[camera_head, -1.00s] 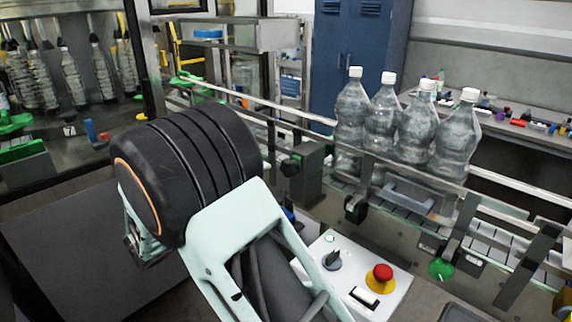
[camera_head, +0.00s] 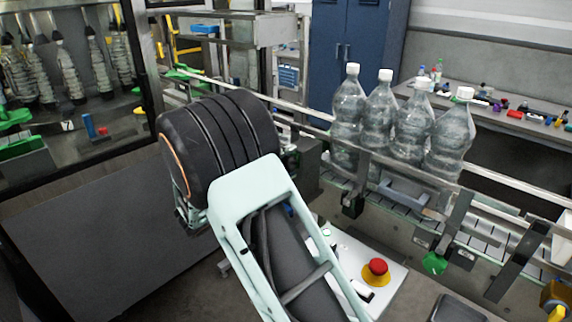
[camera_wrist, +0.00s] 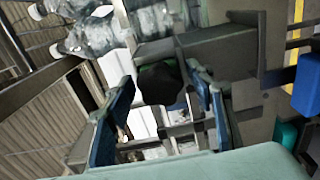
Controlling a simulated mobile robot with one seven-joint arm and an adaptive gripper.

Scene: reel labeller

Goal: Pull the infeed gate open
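My gripper (camera_wrist: 162,118) shows in the wrist view, its two blue-padded fingers apart. A dark rounded knob (camera_wrist: 160,82) is beyond the fingertips, between them in the picture; I see no clear contact. Pale metal bracket parts (camera_wrist: 183,132) also show between the fingers. In the head view my dark wrist and pale arm link hide the gripper. The infeed gate cannot be told apart with certainty; a grey bracket-like handle (camera_head: 405,192) sits on the conveyor's front side below the bottles, and a dark block (camera_head: 308,168) stands at the rail just right of my wrist.
Several clear bottles (camera_head: 380,118) with white caps stand on the conveyor (camera_head: 395,205) behind its guide rails. A control box with a red button (camera_head: 376,267) is close to my arm's right side. A glazed machine (camera_head: 70,80) stands at the left, a blue cabinet (camera_head: 358,50) behind.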

